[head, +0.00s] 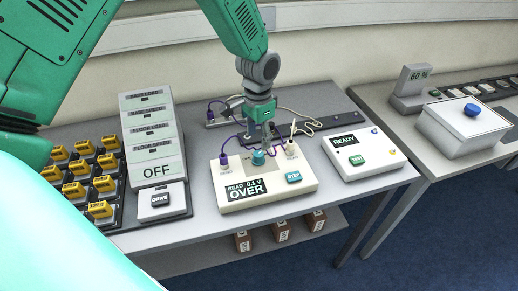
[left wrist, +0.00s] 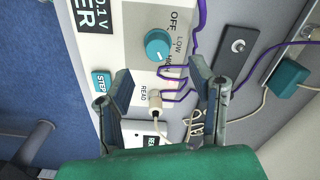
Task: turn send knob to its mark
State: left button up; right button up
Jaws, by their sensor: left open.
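The teal knob (head: 257,157) stands on the cream meter box (head: 240,205), whose dark display reads "READ 0.1 V OVER". In the left wrist view the knob (left wrist: 158,45) has OFF, LOW and a partly hidden word printed beside it. My left gripper (head: 264,141) is above the back of the box, close to the knob in the head view. In the left wrist view its fingers (left wrist: 172,90) are spread and empty, with the knob beyond the tips, not between them. My right gripper is not in view.
Purple and white plugs with cables (head: 291,148) flank the knob. A teal STEP button (head: 293,177) is at the box's front right. A READY box (head: 365,155) stands to the right, a grey OFF panel (head: 153,145) and yellow switches (head: 100,209) to the left.

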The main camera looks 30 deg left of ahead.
aim_at(258, 153)
pick_arm(q)
notch_tip(258, 153, up, 4)
jog(key=shift+r, duration=0.15)
dwell(0.5)
